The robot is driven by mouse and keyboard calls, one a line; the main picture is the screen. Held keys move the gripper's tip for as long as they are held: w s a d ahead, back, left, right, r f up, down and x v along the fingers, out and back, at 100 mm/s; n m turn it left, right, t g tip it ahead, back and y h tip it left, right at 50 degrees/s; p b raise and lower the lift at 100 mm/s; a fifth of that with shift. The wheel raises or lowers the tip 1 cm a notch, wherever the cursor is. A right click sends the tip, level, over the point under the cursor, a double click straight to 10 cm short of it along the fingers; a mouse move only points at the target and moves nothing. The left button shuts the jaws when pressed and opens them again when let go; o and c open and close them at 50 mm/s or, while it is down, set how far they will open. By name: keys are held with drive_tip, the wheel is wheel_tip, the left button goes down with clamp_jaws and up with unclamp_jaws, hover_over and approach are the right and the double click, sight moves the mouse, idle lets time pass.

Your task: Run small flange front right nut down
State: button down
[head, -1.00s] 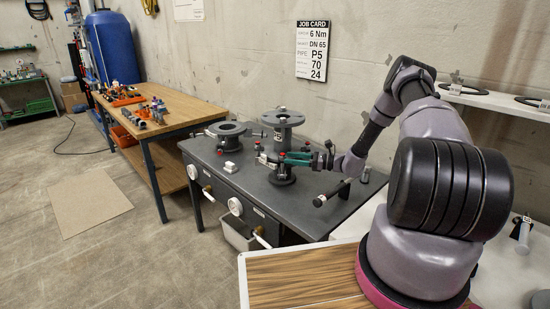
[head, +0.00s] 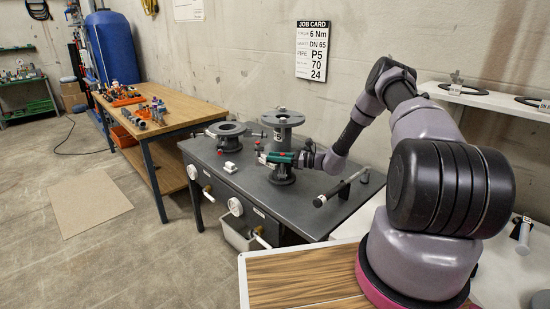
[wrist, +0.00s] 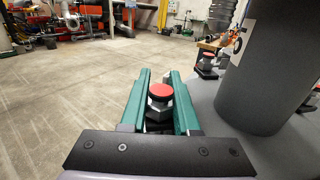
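The small flange (head: 282,178) stands on the dark bench top, below and partly hidden by my gripper (head: 277,158). In the wrist view a red-topped hex nut (wrist: 159,100) sits between the two green fingers of my gripper (wrist: 159,78). The fingers lie close along both sides of the nut and look shut on it. The flange's dark grey pipe neck (wrist: 268,70) rises just right of the fingers. Another red-topped nut (wrist: 207,62) shows on the flange farther away. The thread under the held nut is hidden.
A white block (head: 231,169) lies near the bench's front. A black-ended bar (head: 335,193) lies at the right. The front middle of the bench is clear.

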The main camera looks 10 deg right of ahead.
drive_tip(key=shift+t, duration=0.3)
drive_tip(key=m+t+h, duration=0.3)
drive_tip(key=h, duration=0.1)
drive_tip(key=w+d+m+t+h, duration=0.1)
drive_tip(key=m+t+h, duration=0.5)
drive_tip(key=m+h, duration=0.1)
drive_tip(key=shift+w+d+t+h, duration=0.3)
drive_tip(key=shift+d+t, duration=0.1)
drive_tip(key=m+h, duration=0.2)
drive_tip(key=h, duration=0.1)
drive_tip(key=d+m+h, duration=0.1)
drive_tip(key=m+h, duration=0.1)
drive_tip(key=h, duration=0.2)
drive_tip(key=shift+w+d+m, duration=0.1)
drive_tip(key=shift+d+m, duration=0.05)
drive_tip(key=shift+m, duration=0.25)
drive_tip(key=shift+d+m+g+h, duration=0.25)
drive_tip(key=shift+m+h, duration=0.45)
drive_tip(key=shift+h, duration=0.35)
drive_tip(key=shift+d+m+g+h, duration=0.15)
drive_tip(key=shift+m+g+h, duration=0.15)
drive_tip(key=shift+m+h, duration=0.6)
drive_tip(key=shift+d+m+g+h, duration=0.25)
drive_tip(key=shift+m+h, duration=0.25)
drive_tip(key=shift+h, duration=0.75)
drive_tip(key=shift+r+h, duration=0.1)
drive_tip(key=shift+h, duration=0.2)
drive_tip(key=c, duration=0.6)
unclamp_jaws()
drive_tip(key=shift+c, duration=0.2)
